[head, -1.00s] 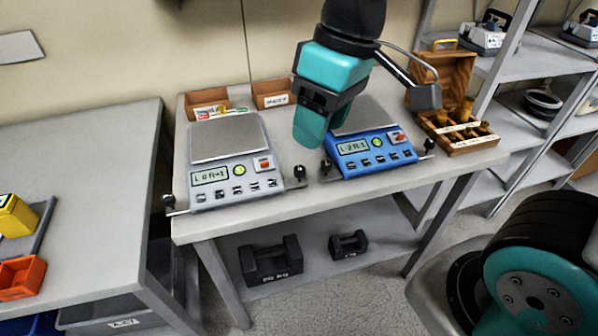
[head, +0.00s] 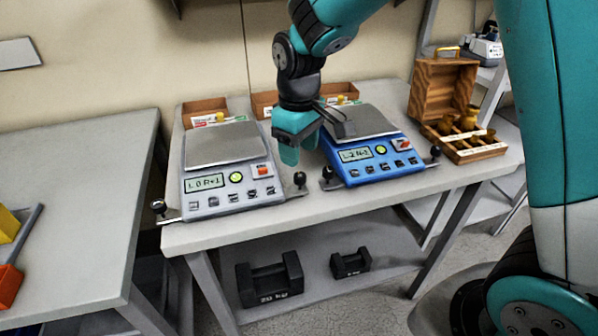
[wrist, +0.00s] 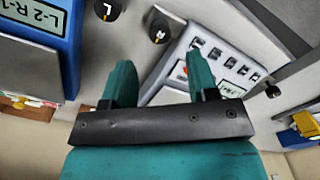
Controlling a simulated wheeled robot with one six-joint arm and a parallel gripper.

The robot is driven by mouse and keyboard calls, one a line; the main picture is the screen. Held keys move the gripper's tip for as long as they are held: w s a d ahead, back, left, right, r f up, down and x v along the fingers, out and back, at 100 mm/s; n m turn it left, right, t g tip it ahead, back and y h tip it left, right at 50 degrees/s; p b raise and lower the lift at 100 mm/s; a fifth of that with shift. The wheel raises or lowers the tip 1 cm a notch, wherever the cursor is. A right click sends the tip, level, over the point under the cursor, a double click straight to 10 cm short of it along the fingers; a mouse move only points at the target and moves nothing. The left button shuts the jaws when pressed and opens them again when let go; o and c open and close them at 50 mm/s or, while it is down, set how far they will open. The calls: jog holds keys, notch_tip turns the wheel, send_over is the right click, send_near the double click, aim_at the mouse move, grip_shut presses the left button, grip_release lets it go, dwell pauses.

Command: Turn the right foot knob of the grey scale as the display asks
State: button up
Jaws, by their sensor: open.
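The grey scale (head: 222,145) stands on the left of the bench; its display (head: 205,183) appears to read L 0 R+1. Its black right foot knob (head: 300,180) stands at its front right corner. In the wrist view this knob (wrist: 160,30), marked R, lies beyond the fingertips, roughly in line with the gap between them. My gripper (head: 291,153) is open and empty, pointing down just behind and above the knob, apart from it. The wrist view shows both teal fingers (wrist: 160,72) spread. The left foot knob (head: 159,207) is at the front left corner.
The blue scale (head: 368,160) stands close on the right. Its left knob (head: 327,176) is near the grey scale's right knob and shows an L in the wrist view (wrist: 108,9). A wooden weight box (head: 470,145) sits farther right. Bare bench top (head: 255,222) lies in front.

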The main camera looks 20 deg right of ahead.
aim_at(300, 174)
notch_tip(300, 174, down, 6)
jog(key=shift+f, duration=0.15)
jog(key=shift+c, duration=0.5)
jog(key=c, duration=0.8)
jog(key=shift+c, duration=0.2)
jog(key=shift+m, duration=0.3)
jog(key=m+p, duration=0.1)
jog(key=m, duration=0.2)
jog(key=shift+m+p, duration=0.3)
jog(key=shift+p, duration=0.1)
jog(key=shift+d+m+p, duration=0.1)
jog(key=shift+m+p, duration=0.45)
jog(key=shift+m, duration=1.75)
